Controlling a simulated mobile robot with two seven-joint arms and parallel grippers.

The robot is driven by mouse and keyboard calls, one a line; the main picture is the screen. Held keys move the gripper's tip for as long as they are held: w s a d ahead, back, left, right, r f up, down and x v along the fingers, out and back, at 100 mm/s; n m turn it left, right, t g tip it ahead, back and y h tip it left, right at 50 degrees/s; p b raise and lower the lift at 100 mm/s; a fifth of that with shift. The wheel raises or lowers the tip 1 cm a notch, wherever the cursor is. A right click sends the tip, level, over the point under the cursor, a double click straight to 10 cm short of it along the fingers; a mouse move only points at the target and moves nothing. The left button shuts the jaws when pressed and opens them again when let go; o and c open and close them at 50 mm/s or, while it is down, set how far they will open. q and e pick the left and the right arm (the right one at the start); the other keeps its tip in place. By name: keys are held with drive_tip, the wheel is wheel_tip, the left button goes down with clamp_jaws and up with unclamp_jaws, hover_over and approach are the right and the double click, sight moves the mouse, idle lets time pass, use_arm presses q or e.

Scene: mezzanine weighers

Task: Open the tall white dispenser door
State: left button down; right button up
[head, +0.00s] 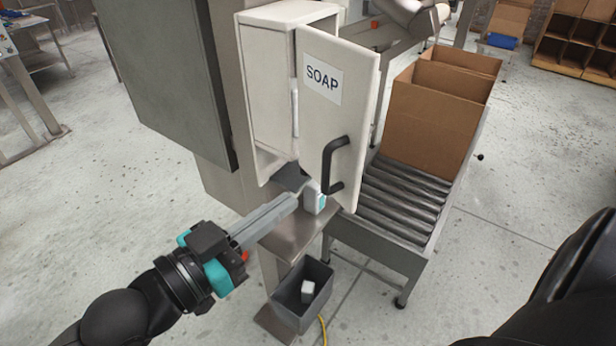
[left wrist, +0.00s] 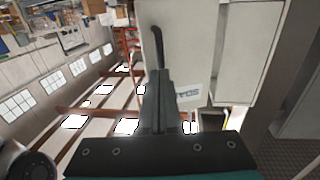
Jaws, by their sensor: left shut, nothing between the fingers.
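The tall white dispenser (head: 275,70) has a hinged door (head: 345,100) with a SOAP label. The door stands ajar, swung out from the cabinet, with a gap along its left side. A black bar handle (head: 330,165) sits low on the door. My left gripper (head: 292,200) is shut and empty, its long grey fingers just below and left of the handle. In the left wrist view the closed fingers (left wrist: 160,78) point toward the handle (left wrist: 157,42) and the white door (left wrist: 185,60). I cannot tell whether they touch it. My right gripper is out of view.
A small white and teal item (head: 314,198) stands on the metal shelf (head: 275,243) under the dispenser. A grey bin (head: 292,315) is below. A roller conveyor (head: 395,205) with cardboard boxes (head: 430,125) is right of the door. A grey cabinet (head: 165,70) is at left.

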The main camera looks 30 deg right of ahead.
sight(323, 177)
use_arm(q)
drive_tip(key=shift+p+x, duration=0.75)
drive_tip(key=shift+x, duration=2.25)
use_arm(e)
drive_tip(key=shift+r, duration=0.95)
